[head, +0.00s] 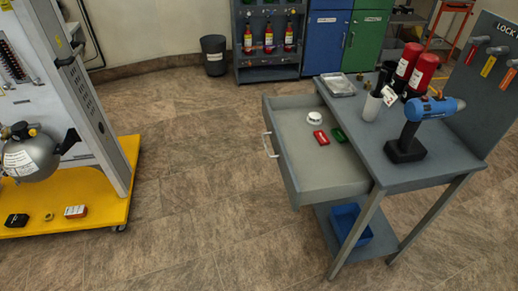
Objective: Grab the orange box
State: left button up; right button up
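A small orange-red box with a white label or top (75,211) lies on the yellow base (105,195) of the trainer stand at the left. It is the most orange box in view, though its exact colour is hard to tell at this size. A small red item (321,137) lies flat in the open drawer of the grey workbench at the right. Neither of my grippers is in view.
A black box (16,220) and a small yellow ring (48,217) lie beside the orange-red box. The open drawer (290,180) juts out from the workbench. The tiled floor (195,190) between is clear.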

aim_at(77, 212)
jog(key=u, duration=1.8)
jog(key=z, duration=0.55)
jog(key=i+j+z, duration=0.3)
jog(key=j+z, duration=0.3)
jog(key=i+j+z, duration=0.1)
jog(key=j+z, duration=0.2)
jog(key=i+j+z, duration=0.15)
jog(key=j, duration=0.6)
jog(key=j+z, duration=0.1)
jog(key=j, duration=0.7)
jog(key=i+j+z, duration=0.15)
jog(key=j, duration=0.65)
jog(key=i+j, duration=0.1)
jog(key=j, duration=1.2)
